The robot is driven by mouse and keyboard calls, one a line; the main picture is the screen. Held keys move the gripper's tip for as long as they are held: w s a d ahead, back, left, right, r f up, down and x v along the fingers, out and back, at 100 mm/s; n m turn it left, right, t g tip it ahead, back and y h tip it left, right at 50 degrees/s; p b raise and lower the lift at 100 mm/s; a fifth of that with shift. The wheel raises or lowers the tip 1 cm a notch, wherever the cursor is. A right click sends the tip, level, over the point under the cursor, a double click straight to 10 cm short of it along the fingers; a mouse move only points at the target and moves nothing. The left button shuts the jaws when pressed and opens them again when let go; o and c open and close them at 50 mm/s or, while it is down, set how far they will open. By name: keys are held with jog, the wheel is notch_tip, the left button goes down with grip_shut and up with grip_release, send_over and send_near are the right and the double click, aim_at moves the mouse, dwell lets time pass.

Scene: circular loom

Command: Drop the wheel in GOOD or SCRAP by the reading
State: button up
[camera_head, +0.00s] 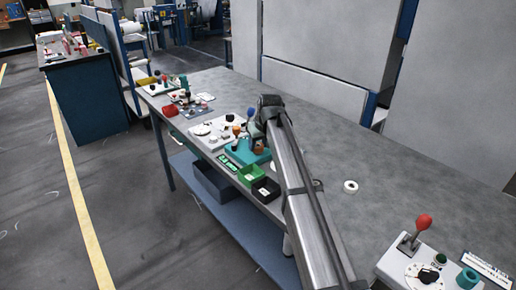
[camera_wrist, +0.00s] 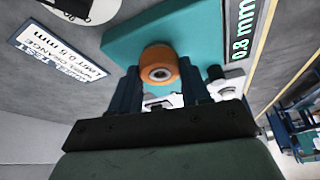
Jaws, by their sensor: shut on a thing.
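The orange wheel (camera_wrist: 160,60) with a dark hub sits between the two fingers of my gripper (camera_wrist: 160,76) in the wrist view. My gripper is shut on it. The wheel is over the teal gauge base (camera_wrist: 122,43); I cannot tell whether it touches it. The green readout (camera_wrist: 241,30) shows 0.8 mm. A white label (camera_wrist: 57,46) reads a limit of 0.5 mm. In the head view, my arm reaches over the teal base (camera_head: 236,151). A green bin (camera_head: 251,173) and a black bin (camera_head: 266,188) stand side by side at the table's front edge; no GOOD or SCRAP lettering is legible.
Behind the gauge lies a white board (camera_head: 205,131) with small parts. A white ring (camera_head: 350,187) lies on the table right of my arm. A box with a red-knobbed lever (camera_head: 424,221) stands at bottom right. The table's back right is clear.

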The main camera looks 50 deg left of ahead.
jog(key=shift+c, duration=0.6)
jog(key=shift+r, duration=0.1)
jog(key=shift+r, duration=0.55)
jog(key=shift+r, duration=1.45)
